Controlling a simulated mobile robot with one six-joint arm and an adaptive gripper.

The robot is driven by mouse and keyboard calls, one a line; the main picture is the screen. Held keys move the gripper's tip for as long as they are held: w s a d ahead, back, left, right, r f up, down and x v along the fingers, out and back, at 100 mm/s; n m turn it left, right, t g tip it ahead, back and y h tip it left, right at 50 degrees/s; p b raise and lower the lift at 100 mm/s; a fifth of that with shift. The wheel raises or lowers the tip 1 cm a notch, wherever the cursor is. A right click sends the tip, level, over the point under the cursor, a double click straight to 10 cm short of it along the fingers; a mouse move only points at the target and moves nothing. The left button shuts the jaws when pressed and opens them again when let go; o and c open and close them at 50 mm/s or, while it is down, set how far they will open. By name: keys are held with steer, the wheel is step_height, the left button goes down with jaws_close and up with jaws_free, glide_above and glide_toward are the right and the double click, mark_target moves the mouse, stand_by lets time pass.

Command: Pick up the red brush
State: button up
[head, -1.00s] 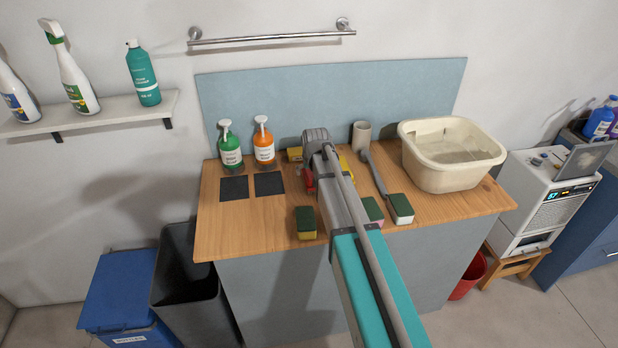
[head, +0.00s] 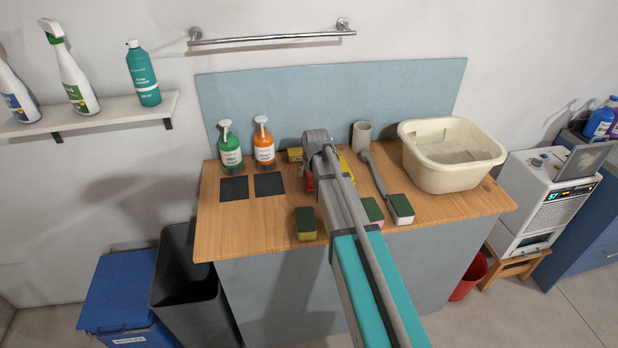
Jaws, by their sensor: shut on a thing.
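A small red part, which looks like the red brush (head: 309,183), shows at the left side of my arm above the wooden counter. Most of it is hidden behind my arm. My gripper (head: 312,174) points down there, beyond the grey wrist; its fingertips are mostly covered by my own arm. It is shut on the red brush. I cannot tell whether the brush touches the counter.
Sponges (head: 306,223) lie around my arm on the counter (head: 250,225), with a grey-handled brush (head: 374,172) to the right. The counter's front left is clear.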

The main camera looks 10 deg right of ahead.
steer(key=shift+c, duration=0.2)
step_height(320, 180, up, 3)
steer(key=p, duration=0.3)
steer(key=shift+f, duration=0.1)
steer(key=s+d+r+p, duration=1)
steer(key=shift+r+p, duration=0.3)
stand_by(0.6)
steer(key=o, duration=0.7)
steer(key=c, duration=0.5)
step_height(320, 180, down, 4)
steer(key=b, duration=0.3)
steer(key=shift+r+b, duration=0.15)
steer(key=shift+b, duration=0.25)
